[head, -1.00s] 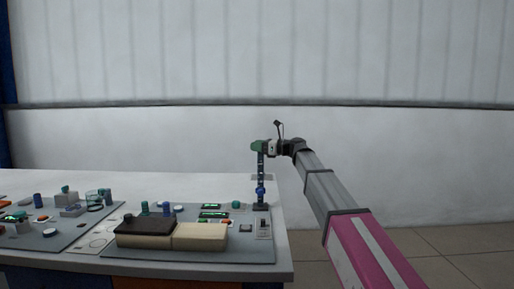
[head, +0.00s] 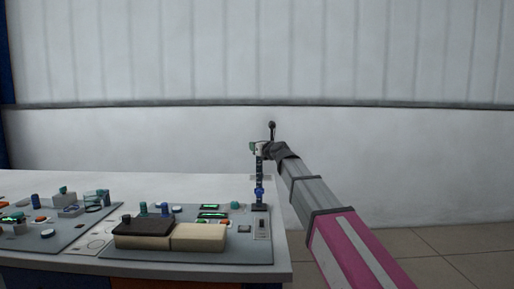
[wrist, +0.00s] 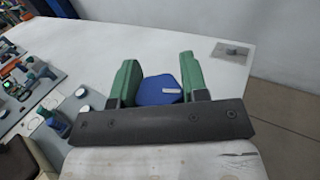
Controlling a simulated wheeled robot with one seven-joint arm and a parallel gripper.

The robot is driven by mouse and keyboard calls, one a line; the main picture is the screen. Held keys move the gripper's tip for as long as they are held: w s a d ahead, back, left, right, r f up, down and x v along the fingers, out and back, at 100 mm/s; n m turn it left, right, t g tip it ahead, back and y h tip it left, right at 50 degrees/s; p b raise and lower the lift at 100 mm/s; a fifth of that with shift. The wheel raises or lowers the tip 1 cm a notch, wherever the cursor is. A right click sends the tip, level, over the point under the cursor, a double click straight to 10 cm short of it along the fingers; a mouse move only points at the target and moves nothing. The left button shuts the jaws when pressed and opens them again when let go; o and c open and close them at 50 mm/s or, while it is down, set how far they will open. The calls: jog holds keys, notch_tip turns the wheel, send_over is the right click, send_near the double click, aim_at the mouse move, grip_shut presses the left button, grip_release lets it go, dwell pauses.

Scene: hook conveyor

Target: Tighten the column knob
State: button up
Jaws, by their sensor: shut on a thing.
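The column (head: 259,172) is a thin dark post at the right end of the panel, with a blue collar (head: 259,191) partway up. My gripper (head: 254,148) is at the top of this column. In the wrist view, the green fingers of my gripper (wrist: 159,75) stand on either side of a blue knob (wrist: 156,91) with a white mark on its top, and are shut on it. The knob's lower edge is hidden behind the dark gripper body. In the head view the knob is hidden by the fingers.
The grey panel (head: 90,243) holds several knobs, lit green displays and a dark-and-cream block (head: 198,237). A small grey plate (wrist: 232,52) lies on the white table near its edge. The table behind the panel is clear, with a wall beyond.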

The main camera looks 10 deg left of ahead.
jog(key=shift+w+d+m+t+h, duration=0.1)
jog(key=shift+d+m+t+h, duration=0.05)
jog(key=shift+m+t+h, duration=0.95)
jog(key=o, duration=0.9)
jog(key=v, duration=1)
jog(key=shift+s+d+r, duration=0.1)
jog(key=shift+s+d, duration=0.1)
jog(key=shift+s, duration=0.15)
